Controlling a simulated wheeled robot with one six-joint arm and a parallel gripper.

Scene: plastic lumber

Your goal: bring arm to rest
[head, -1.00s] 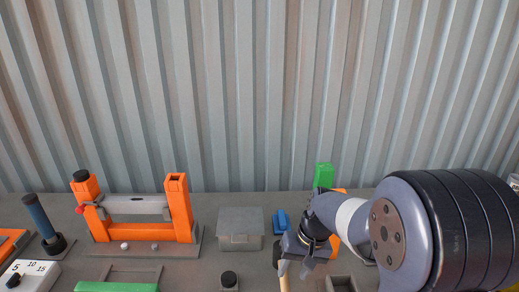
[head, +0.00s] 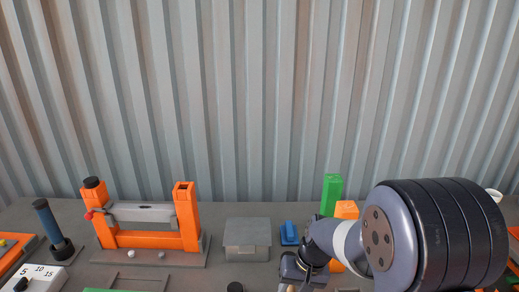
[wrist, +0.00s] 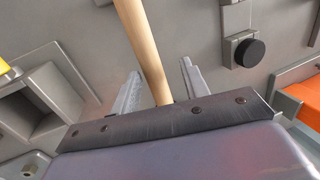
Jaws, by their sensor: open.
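My arm reaches in from the right in the head view, and my gripper (head: 293,282) is low at the bottom edge, its fingertips cut off or hard to see there. In the wrist view my gripper (wrist: 159,68) is open, its two grey fingers standing apart. A pale wooden rod (wrist: 142,40) runs down between the fingers, with space visible on both sides. Its lower end is hidden behind the gripper body, and I cannot tell how close it is in depth.
An orange frame with a grey bar (head: 145,238) stands left, beside a blue cylinder (head: 47,222). A lidded grey box (head: 247,236) is mid-table. A green block (head: 331,192) and an orange block (head: 346,210) stand close behind my arm. A corrugated wall (head: 250,100) closes the back.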

